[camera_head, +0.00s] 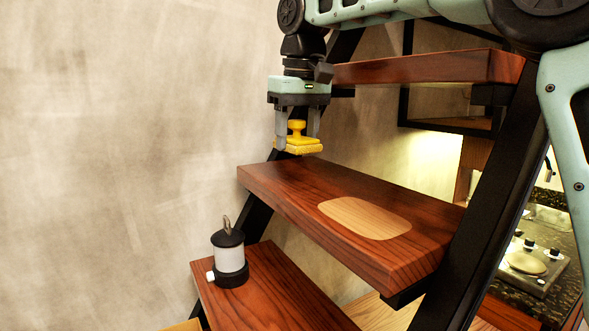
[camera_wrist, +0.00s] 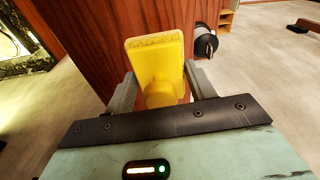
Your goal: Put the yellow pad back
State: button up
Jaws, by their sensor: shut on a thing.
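The yellow pad (camera_head: 299,146) has a flat base and a knob on top. My gripper (camera_head: 297,135) is shut on it and holds it in the air, above and a little behind the far left end of the middle stair tread (camera_head: 290,198). In the wrist view the yellow pad (camera_wrist: 157,62) sits between the two grey fingers (camera_wrist: 160,95), its knob towards the gripper. A pale wooden rounded inlay (camera_head: 365,218) lies bare on the middle tread, to the right of and below the pad.
A black and white lantern (camera_head: 230,258) stands on the lower tread (camera_head: 285,295); it also shows in the wrist view (camera_wrist: 205,42). An upper tread (camera_head: 430,68) is close to the right of my gripper. A dark slanted stair beam (camera_head: 485,180) runs at the right.

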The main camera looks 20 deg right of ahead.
aim_at(301, 121)
jog(key=shift+f+p, duration=0.5)
jog(key=shift+f, duration=2.75)
jog(key=shift+f, duration=0.1)
jog(key=shift+f, duration=0.1)
jog(key=o, duration=1)
jog(key=shift+o, duration=0.2)
jog(key=r, duration=0.4)
jog(key=s+r, duration=0.1)
jog(key=r, duration=0.3)
jog(key=r+b, duration=0.1)
jog(key=r, duration=0.3)
jog(key=shift+s+d+r, duration=0.15)
jog(key=shift+s, duration=0.05)
jog(key=shift+s, duration=0.1)
